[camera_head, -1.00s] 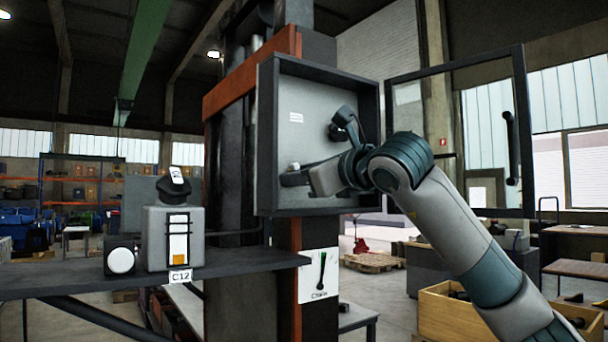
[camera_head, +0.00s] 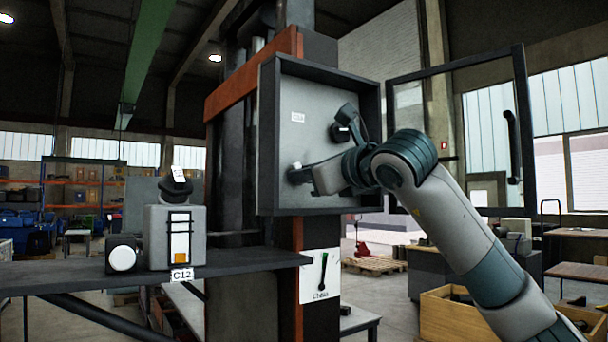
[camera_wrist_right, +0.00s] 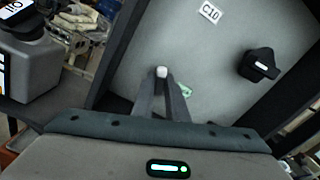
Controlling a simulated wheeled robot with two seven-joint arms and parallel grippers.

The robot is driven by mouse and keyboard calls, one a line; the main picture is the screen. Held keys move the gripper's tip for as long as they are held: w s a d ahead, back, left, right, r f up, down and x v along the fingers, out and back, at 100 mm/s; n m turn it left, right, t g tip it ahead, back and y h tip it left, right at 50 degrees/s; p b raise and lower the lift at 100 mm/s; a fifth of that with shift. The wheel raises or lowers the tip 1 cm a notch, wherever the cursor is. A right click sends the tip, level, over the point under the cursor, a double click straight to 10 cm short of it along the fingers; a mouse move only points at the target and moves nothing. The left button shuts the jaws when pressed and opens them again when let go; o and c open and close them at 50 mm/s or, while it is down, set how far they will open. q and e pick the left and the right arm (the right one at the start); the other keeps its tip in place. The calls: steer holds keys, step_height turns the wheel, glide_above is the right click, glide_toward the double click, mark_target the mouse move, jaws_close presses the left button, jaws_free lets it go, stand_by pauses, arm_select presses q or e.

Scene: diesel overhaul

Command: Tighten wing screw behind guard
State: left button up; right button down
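The wing screw (camera_wrist_right: 161,72) shows only as a small pale end low on the back panel of an open grey box. It also shows as a pale spot in the head view (camera_head: 295,166); its wings are hidden. My right gripper (camera_wrist_right: 160,82) reaches into the box, and its two narrow fingers close in around that pale end. In the head view the right gripper (camera_head: 300,174) is at the panel's lower left. The guard (camera_head: 518,130), a dark-framed clear door with a black handle, stands swung open to the right. My left gripper is not in view.
A black knob with a white mark (camera_wrist_right: 260,64) sits on the panel, with a C10 label (camera_wrist_right: 209,12) nearby. The box's dark walls (camera_head: 268,140) surround my gripper. A grey C12 unit (camera_head: 157,235) stands on a shelf to the left.

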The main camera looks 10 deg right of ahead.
steer(key=shift+f+b, duration=0.1)
steer(key=shift+b, duration=0.25)
steer(key=m+b, duration=0.4)
steer(key=shift+f, duration=0.15)
steer(key=shift+m, duration=0.3)
steer(key=shift+r, duration=0.25)
